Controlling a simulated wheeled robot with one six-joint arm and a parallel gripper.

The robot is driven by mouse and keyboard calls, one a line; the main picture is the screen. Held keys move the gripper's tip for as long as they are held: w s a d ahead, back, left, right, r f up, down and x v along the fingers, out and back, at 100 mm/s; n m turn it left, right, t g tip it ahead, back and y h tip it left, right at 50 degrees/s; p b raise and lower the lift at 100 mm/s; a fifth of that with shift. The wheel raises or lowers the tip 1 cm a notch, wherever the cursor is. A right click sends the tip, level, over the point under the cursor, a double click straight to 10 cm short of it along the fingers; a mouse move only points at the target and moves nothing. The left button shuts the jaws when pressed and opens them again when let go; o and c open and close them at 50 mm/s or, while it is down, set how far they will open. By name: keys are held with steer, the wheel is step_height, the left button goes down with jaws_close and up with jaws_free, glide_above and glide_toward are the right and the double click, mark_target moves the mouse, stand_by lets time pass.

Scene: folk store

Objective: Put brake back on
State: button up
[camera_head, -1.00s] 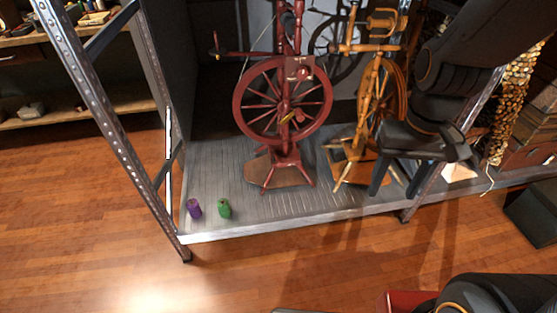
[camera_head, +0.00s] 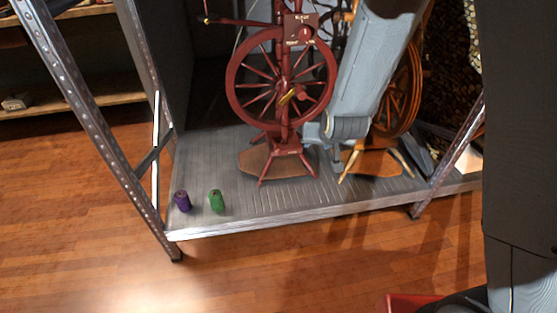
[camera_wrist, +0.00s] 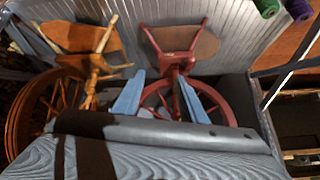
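A dark red spinning wheel (camera_head: 285,165) stands upright on the grey shelf. It carries a small panel (camera_head: 300,28) with a red knob and a yellow lever (camera_head: 287,97) near the hub. I cannot tell which part is the brake. My gripper (camera_wrist: 160,78) shows in the wrist view with its two blue-grey fingers apart and nothing held between them. The red wheel (camera_wrist: 215,103) appears upside down there, behind and between the fingers. In the head view my forearm comes down just right of the red wheel, and the fingertips are not clear.
An orange wooden spinning wheel (camera_head: 398,90) stands to the right, partly hidden by my arm. A purple spool (camera_head: 182,201) and a green spool (camera_head: 216,201) stand at the shelf's (camera_head: 240,215) front left. Metal posts (camera_head: 95,120) flank the shelf.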

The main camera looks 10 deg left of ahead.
mark_target(278, 152)
steer(key=w+a+f+t+b, duration=0.1)
steer(key=w+a+f+b, duration=0.2)
steer(key=w+a+f, duration=0.1)
steer(key=w+a+f+t+y+b, duration=0.1)
steer(key=w+a+f+t+b, duration=0.1)
steer(key=w+a+f, duration=0.3)
steer(key=w+a+f+t+y+b, duration=0.1)
steer(key=w+a+f+b, duration=0.3)
steer(key=f, duration=0.4)
steer(key=shift+w+a+f+n+t+b, duration=0.15)
steer(key=shift+w+f+t+b, duration=0.15)
steer(key=shift+w, duration=0.2)
steer(key=shift+w+a+f+n+t+b, duration=0.1)
steer(key=shift+w+n+t+b, duration=0.05)
steer(key=shift+w+t, duration=0.3)
jaws_close()
